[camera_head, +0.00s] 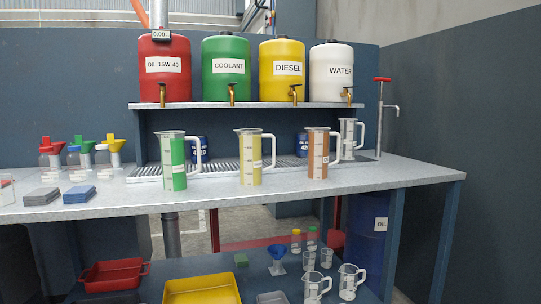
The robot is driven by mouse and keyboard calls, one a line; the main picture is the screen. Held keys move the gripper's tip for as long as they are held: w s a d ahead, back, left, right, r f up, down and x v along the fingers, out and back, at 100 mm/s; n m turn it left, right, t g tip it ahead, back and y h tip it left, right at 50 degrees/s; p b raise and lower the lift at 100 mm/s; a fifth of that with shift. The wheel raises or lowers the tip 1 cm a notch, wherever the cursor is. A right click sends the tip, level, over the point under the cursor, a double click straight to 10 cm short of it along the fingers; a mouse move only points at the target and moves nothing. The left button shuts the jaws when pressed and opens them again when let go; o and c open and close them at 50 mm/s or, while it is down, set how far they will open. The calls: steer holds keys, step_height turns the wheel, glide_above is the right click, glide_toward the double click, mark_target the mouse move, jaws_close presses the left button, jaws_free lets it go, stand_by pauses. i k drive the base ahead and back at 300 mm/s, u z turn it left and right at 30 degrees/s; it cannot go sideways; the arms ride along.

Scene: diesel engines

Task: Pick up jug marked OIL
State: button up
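Several jugs with clear handles stand upright on the grey speckled bench (380,177). One holds green liquid (178,165), one yellow liquid (250,160), and one orange-brown liquid (317,158). A clear jug (347,135) stands further back on the right. Their small labels are too small to read for certain, so I cannot confirm which jug is marked OIL. The orange-brown jug stands right of the yellow one, apart from it, with its handle to the right. My gripper is not in view.
Red, green, yellow and white tanks with taps stand on the shelf (250,105) behind. A red-topped hand pump (380,110) rises at the bench's right. Blue cans stand behind the jugs. A blue drum labelled OIL (365,240), trays and small jugs are below. The bench front is mostly clear.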

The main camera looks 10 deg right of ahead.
mark_target(319, 165)
steer(key=i, duration=0.95)
